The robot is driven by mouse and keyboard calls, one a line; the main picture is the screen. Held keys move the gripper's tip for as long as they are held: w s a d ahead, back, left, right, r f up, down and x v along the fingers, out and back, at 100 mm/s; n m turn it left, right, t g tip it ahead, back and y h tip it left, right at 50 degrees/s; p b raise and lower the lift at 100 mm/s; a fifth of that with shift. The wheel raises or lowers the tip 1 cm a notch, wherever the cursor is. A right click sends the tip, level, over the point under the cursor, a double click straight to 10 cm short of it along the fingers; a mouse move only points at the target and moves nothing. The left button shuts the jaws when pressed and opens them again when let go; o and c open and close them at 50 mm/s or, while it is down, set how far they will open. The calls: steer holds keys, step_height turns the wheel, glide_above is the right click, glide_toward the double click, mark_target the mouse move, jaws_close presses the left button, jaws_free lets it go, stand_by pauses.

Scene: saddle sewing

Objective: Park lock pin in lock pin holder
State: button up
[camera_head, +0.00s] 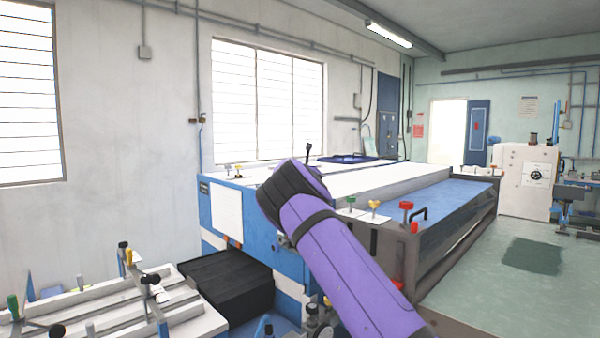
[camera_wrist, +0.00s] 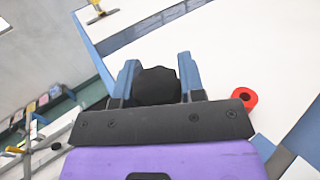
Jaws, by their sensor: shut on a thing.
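In the wrist view my gripper (camera_wrist: 158,72) has its two blue-grey fingers closed on a rounded black knob (camera_wrist: 157,88). I take this knob to be the top of the lock pin; its shaft is hidden below. A white surface lies beyond and below the fingers. In the head view my purple arm reaches up over the blue-and-white machine, and it hides the fingers and the held knob. I cannot make out for certain which part is the lock pin holder, nor whether the pin touches anything.
A red round knob (camera_wrist: 245,98) is close right of my gripper in the wrist view. On the machine (camera_head: 420,178) stand a green knob (camera_head: 351,200), a yellow knob (camera_head: 374,205) and a red knob (camera_head: 406,206). A clamp table (camera_head: 190,320) and black box (camera_head: 228,284) are left.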

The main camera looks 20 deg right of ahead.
steer(key=shift+f, duration=1.95)
steer(key=o, duration=1.1)
steer(key=v, duration=1)
steer(key=shift+s+a, duration=0.1)
steer(key=shift+s, duration=0.3)
